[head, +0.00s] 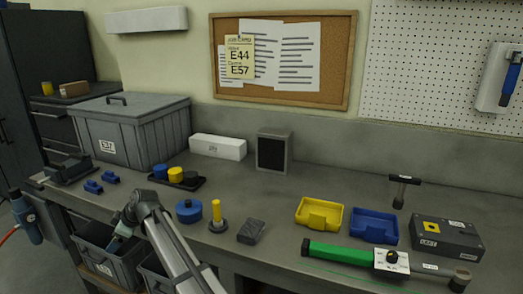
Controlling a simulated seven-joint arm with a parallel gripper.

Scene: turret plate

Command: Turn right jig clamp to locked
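No part is readably labelled as the right jig clamp. The likeliest match is a white plate with a dark knob (392,260), on the right part of a green bar (340,252) at the bench's front right. The plate's markings are too small to read, so I cannot tell the knob's setting. My gripper (113,243) is at the lower left, by the bench's front edge and above a grey bin, far from the knob. Its fingers are too small and partly hidden to tell whether they are open or shut.
A yellow tray (319,214), a blue tray (374,227) and a dark box (446,238) stand behind the green bar. A blue round piece (188,211), a yellow-handled piece (216,216) and a dark block (251,231) sit near my forearm.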

